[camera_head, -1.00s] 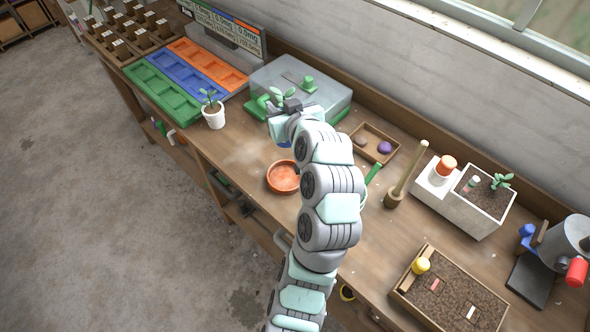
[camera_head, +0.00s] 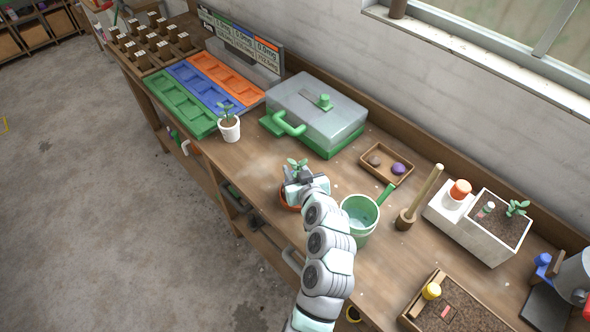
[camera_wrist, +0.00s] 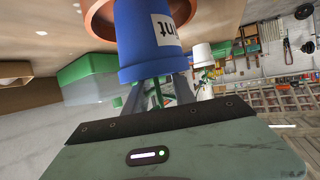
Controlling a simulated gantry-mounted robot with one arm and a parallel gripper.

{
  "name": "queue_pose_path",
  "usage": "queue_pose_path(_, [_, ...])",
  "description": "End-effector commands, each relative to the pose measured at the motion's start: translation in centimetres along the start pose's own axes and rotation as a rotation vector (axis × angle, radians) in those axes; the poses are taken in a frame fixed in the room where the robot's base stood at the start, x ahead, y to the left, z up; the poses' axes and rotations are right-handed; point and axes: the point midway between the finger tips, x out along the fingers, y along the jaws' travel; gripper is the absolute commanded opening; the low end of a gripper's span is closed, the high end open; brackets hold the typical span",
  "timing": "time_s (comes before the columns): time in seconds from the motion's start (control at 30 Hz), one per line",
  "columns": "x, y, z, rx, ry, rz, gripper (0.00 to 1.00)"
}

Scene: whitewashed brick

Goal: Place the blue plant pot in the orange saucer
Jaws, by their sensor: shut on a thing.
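The blue plant pot (camera_wrist: 142,40) with a white label is close in the wrist view, its green plant (camera_wrist: 158,92) showing between my fingers. My gripper (camera_wrist: 155,88) is shut on the pot near its rim. The orange saucer (camera_wrist: 97,20) shows right behind the pot's lower part. In the head view my gripper (camera_head: 303,182) is over the saucer (camera_head: 286,204), and the plant's leaves (camera_head: 297,164) stick up past it. The pot itself is hidden there. Its base is out of the wrist picture, so I cannot tell whether it touches the saucer.
A grey box with a green handle (camera_head: 315,108) is behind, and a white potted plant (camera_head: 229,128) is to the left. The bench between the white pot and saucer is clear.

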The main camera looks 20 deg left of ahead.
Motion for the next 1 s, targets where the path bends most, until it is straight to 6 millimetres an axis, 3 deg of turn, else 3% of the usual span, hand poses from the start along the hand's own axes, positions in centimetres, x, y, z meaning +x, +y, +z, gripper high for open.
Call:
queue_pose_path(0.37, [0.22,0.04,0.38,-0.002,0.005,0.001,0.0])
queue_pose_path(0.4, [0.22,0.04,0.4,-0.002,0.004,0.002,0.32])
queue_pose_path(0.67, [0.17,0.04,0.3,-0.002,0.003,0.001,0.53])
queue_pose_path(1.0, [-0.03,0.03,-0.18,-0.001,0.003,0.001,0.53])
